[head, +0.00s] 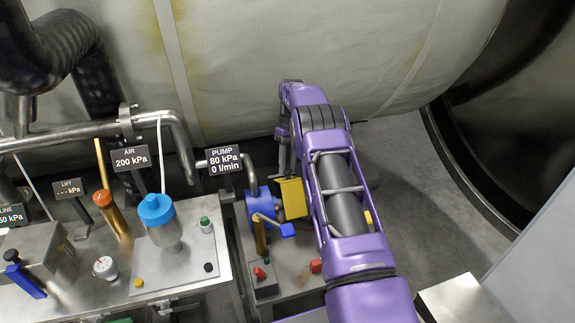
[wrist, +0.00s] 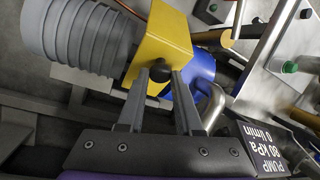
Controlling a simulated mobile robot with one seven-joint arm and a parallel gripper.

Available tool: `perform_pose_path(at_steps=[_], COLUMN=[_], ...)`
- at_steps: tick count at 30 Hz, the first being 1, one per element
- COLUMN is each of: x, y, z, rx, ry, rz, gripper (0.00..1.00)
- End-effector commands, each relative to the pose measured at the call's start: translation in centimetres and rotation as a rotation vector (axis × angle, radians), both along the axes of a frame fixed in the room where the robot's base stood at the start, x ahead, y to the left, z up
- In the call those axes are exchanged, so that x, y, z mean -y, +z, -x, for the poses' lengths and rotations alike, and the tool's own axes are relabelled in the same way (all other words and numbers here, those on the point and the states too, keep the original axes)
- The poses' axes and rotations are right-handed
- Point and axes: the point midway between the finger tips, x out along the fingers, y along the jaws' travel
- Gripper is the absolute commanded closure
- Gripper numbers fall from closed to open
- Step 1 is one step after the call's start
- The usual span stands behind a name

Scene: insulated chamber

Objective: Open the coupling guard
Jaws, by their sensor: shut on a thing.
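The coupling guard is a yellow box (head: 291,198) beside the blue pump (head: 261,207) in the head view. It also shows near the top middle of the wrist view (wrist: 165,35), with a black knob (wrist: 160,71) on its near edge. My gripper (wrist: 160,77) has its two grey fingers on either side of this knob and is shut on it. In the head view my gripper (head: 284,165) points down just behind the guard, and its fingertips are hard to make out. The guard looks tilted there. What lies under it is hidden.
A grey ribbed cylinder (wrist: 75,38) adjoins the guard. The PUMP sign (head: 224,161) and a bent metal pipe (wrist: 213,108) stand close by. A blue-handled valve (head: 288,230) is in front. The bench with gauges (head: 105,267) is left; floor (head: 420,190) is clear at right.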

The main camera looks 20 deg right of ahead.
Motion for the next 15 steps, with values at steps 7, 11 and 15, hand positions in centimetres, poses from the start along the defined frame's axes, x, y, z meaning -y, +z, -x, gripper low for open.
perform_pose_path(at_steps=[7,11,15], x=[0.04,0.01,0.01], y=[0.04,0.02,0.18], z=[-0.02,-0.01,-0.02], rx=[0.001,0.001,0.001], ry=[0.0,0.0,0.0], rz=[0.001,0.0,0.0], gripper=[0.37,0.37,0.37])
